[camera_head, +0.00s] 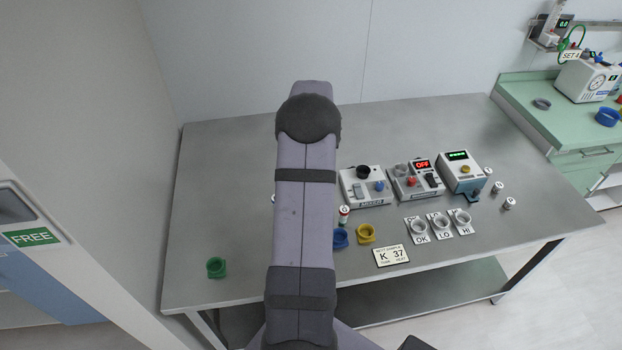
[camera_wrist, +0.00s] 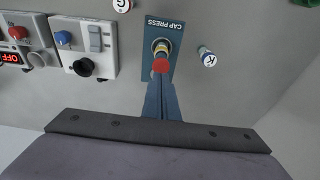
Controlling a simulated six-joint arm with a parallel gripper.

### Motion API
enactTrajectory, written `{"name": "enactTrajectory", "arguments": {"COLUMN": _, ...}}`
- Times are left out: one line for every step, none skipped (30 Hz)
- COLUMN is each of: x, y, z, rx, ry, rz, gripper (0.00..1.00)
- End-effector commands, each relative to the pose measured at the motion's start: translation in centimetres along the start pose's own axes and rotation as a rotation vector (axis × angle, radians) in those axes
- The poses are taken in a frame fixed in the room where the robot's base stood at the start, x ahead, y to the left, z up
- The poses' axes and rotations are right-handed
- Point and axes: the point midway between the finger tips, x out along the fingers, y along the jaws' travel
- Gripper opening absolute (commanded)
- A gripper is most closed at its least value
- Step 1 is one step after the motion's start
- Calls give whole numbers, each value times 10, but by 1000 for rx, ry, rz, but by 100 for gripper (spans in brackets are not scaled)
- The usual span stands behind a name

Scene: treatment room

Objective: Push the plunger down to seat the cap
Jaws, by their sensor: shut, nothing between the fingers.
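The cap press (camera_wrist: 172,32) shows in the wrist view as a blue plate with upside-down "CAP PRESS" lettering. On it stands a column with a pale ring, a yellow band and a red top (camera_wrist: 160,66), which looks like the plunger. My gripper (camera_wrist: 160,82) is shut and empty, its blue fingers in line with the red top. The tips overlap or meet its near edge; I cannot tell whether they touch. The cap and vial under the plunger are not clearly visible. In the head view my arm hides the press and my gripper.
A vial marked K (camera_wrist: 207,57) stands close beside the press, and another vial (camera_wrist: 122,5) is on its other side. Several instrument boxes (camera_head: 365,186) stand right of my arm on the steel table (camera_head: 225,160). A green ring (camera_head: 216,268) lies at front left.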

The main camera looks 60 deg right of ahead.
Motion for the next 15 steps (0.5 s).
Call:
{"name": "enactTrajectory", "arguments": {"x": -7, "y": 0, "z": -2, "rx": 0, "ry": 1, "rz": 0, "gripper": 0}}
{"name": "enactTrajectory", "arguments": {"x": -9, "y": 0, "z": -2, "rx": 0, "ry": 2, "rz": 0, "gripper": 0}}
{"name": "enactTrajectory", "arguments": {"x": -12, "y": 0, "z": -3, "rx": 0, "ry": 2, "rz": 0, "gripper": 0}}
{"name": "enactTrajectory", "arguments": {"x": -14, "y": 0, "z": -3, "rx": 0, "ry": 2, "rz": 0, "gripper": 0}}
{"name": "enactTrajectory", "arguments": {"x": -16, "y": 0, "z": -4, "rx": 0, "ry": 2, "rz": 0, "gripper": 0}}
{"name": "enactTrajectory", "arguments": {"x": -19, "y": 0, "z": -4, "rx": 0, "ry": 2, "rz": 0, "gripper": 0}}
{"name": "enactTrajectory", "arguments": {"x": -21, "y": 0, "z": -5, "rx": 0, "ry": 2, "rz": 0, "gripper": 0}}
{"name": "enactTrajectory", "arguments": {"x": -23, "y": 0, "z": -5, "rx": 0, "ry": 2, "rz": 0, "gripper": 0}}
{"name": "enactTrajectory", "arguments": {"x": -26, "y": 0, "z": -6, "rx": 0, "ry": 2, "rz": 0, "gripper": 0}}
{"name": "enactTrajectory", "arguments": {"x": -28, "y": 0, "z": -6, "rx": 0, "ry": 2, "rz": 0, "gripper": 0}}
{"name": "enactTrajectory", "arguments": {"x": -30, "y": 0, "z": -7, "rx": 0, "ry": 2, "rz": 0, "gripper": 0}}
{"name": "enactTrajectory", "arguments": {"x": -33, "y": 0, "z": -7, "rx": 0, "ry": 2, "rz": 1, "gripper": 0}}
{"name": "enactTrajectory", "arguments": {"x": -35, "y": 0, "z": -8, "rx": 0, "ry": 2, "rz": 1, "gripper": 0}}
{"name": "enactTrajectory", "arguments": {"x": -37, "y": 0, "z": -8, "rx": 0, "ry": 2, "rz": 1, "gripper": 0}}
{"name": "enactTrajectory", "arguments": {"x": -40, "y": 0, "z": -9, "rx": 0, "ry": 2, "rz": 1, "gripper": 0}}
